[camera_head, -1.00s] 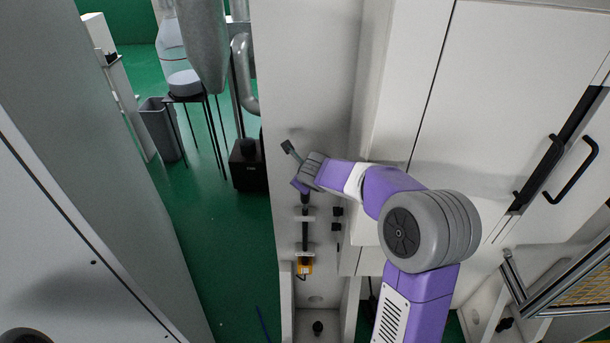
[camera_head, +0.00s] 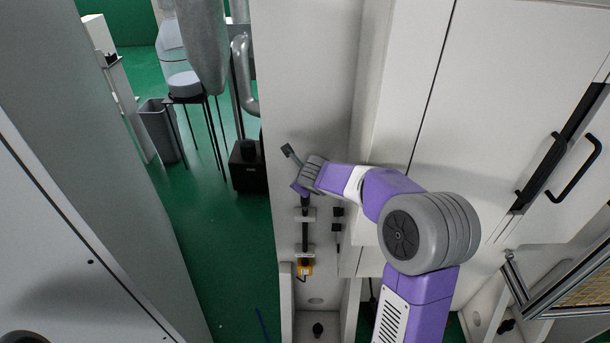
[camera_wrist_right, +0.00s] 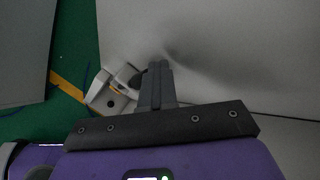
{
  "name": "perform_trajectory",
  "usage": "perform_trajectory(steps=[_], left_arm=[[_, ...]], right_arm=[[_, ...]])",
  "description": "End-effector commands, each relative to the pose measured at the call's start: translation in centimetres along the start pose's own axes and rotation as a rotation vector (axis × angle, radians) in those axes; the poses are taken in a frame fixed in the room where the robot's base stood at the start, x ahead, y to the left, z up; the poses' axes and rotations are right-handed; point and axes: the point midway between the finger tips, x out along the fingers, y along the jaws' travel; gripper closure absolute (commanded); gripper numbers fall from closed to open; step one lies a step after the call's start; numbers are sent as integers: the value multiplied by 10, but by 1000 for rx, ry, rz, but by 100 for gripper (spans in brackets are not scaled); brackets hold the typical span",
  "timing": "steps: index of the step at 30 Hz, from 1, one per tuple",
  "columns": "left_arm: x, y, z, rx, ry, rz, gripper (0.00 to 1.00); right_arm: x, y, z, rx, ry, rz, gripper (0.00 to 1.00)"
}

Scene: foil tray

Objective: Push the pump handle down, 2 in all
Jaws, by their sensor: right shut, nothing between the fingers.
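A dark upright rod (camera_head: 305,235) runs down the white wall, held by small brackets; it looks like the pump, but I cannot make out its handle clearly. My left gripper is out of view.
A yellow fitting (camera_head: 305,267) sits at the rod's lower end. White cabinet doors with black handles (camera_head: 571,170) stand at the right. A grey panel (camera_head: 85,130) closes off the left. Green floor (camera_head: 228,235) is open between panel and wall.

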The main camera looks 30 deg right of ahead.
Motion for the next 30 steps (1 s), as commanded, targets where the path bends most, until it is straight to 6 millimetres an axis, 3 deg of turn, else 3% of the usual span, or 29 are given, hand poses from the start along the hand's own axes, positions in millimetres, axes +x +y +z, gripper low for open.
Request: perform_trajectory(steps=[30], left_arm=[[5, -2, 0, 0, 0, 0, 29]], right_arm=[[7, 5, -7, 0, 8, 3, 100]])
